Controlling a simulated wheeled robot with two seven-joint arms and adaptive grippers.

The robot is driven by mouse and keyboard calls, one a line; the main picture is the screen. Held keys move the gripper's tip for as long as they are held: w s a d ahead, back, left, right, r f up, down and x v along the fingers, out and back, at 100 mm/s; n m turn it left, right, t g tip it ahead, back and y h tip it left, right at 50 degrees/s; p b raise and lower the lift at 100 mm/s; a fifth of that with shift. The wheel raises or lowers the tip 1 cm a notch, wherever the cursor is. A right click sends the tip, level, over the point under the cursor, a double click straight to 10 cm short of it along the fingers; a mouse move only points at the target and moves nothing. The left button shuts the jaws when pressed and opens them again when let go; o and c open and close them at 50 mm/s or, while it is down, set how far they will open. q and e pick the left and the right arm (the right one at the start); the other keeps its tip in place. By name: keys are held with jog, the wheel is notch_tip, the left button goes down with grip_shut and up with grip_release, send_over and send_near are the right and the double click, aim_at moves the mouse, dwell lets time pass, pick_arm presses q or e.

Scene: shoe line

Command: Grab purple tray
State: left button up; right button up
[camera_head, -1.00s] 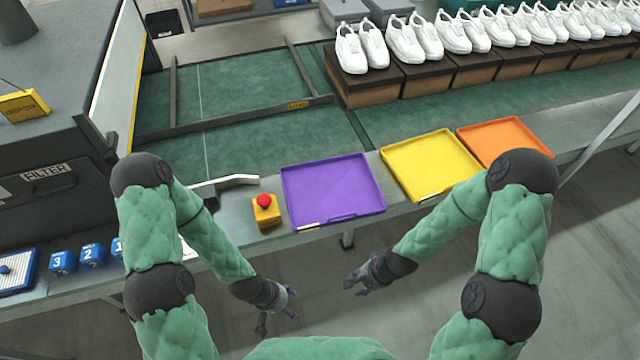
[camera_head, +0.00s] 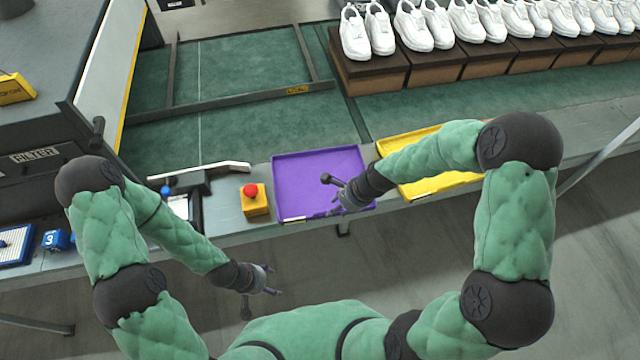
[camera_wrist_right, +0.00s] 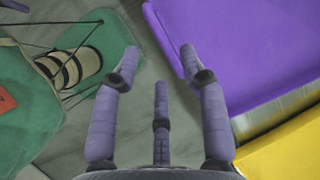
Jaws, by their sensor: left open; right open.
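The purple tray (camera_head: 305,178) lies flat on the grey ledge in front of the green belt in the head view. It fills the upper right of the right wrist view (camera_wrist_right: 245,45). My right gripper (camera_head: 332,196) is open and overlaps the tray's front right part in the head view. In the wrist view its fingers (camera_wrist_right: 160,70) are spread and empty, with one fingertip at the tray's edge; contact is not clear. My left gripper (camera_head: 262,292) is open and empty, low in front of the ledge.
A yellow tray (camera_head: 440,186) lies right of the purple one, partly behind my right forearm. A yellow box with a red button (camera_head: 254,200) stands just left of the purple tray. White shoes (camera_head: 425,25) stand on brown boxes (camera_head: 435,68) at the back.

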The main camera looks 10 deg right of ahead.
jog(key=b+x, duration=0.3)
jog(key=x, duration=0.5)
jog(key=shift+w+f, duration=0.2)
grip_shut()
